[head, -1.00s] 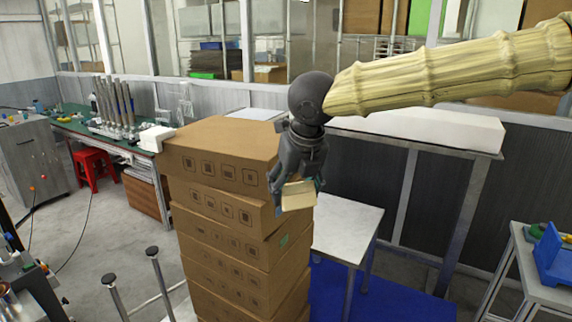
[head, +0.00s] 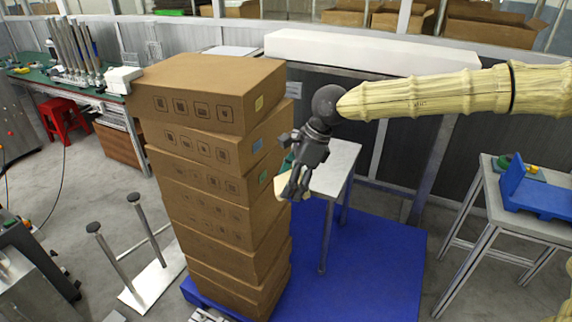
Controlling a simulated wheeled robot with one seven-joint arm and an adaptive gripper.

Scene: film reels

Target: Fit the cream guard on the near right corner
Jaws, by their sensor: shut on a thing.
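A tall stack of brown cardboard boxes (head: 200,183) stands left of centre, its layers slightly offset. Its near right corner is the vertical edge between the printed front face and the narrower right face. That edge looks bare. My gripper (head: 290,184) points down beside the right face, around the height of the upper-middle boxes. It is shut on the cream guard (head: 286,191), a small pale piece mostly hidden by the fingers. The guard overlaps the right side of the stack in the picture. I cannot tell whether it touches the boxes.
The stack stands on a blue pallet (head: 205,301). A white table (head: 338,165) stands close behind my gripper. A metal stand with two posts (head: 135,262) is at the left front. A table with a blue holder (head: 540,195) is at the right. Blue floor (head: 375,265) lies open between.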

